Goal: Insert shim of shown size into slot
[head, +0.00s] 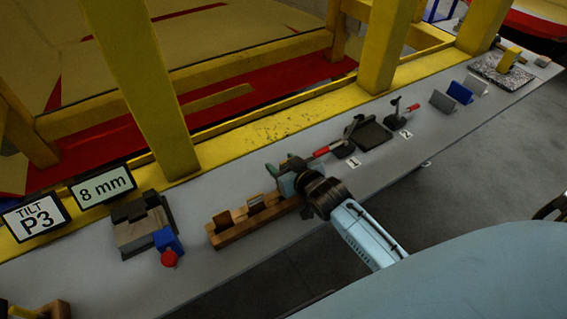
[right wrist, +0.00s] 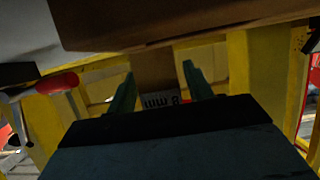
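A sign (head: 103,187) in the head view reads "8 mm". A wooden rack (head: 222,240) on the bench holds brown shims, with one (head: 225,222) at its left end and another (head: 256,204) beside it. My right gripper (head: 285,169) is at the rack's right end. In the right wrist view its green fingers (right wrist: 159,92) stand apart on either side of a brown shim (right wrist: 155,68) with an upside-down "8 mm" label. I see no clear contact. A grey block fixture (head: 133,232) stands left of the rack; its slot is not clear. My left gripper is out of view.
A "TILT P3" sign (head: 35,217) stands at the left. A blue block (head: 168,240) and a red knob (head: 169,258) sit before the fixture. Red-handled clamps (head: 328,150) and a dark plate (head: 373,135) are to the right. Yellow posts (head: 150,85) rise behind the bench.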

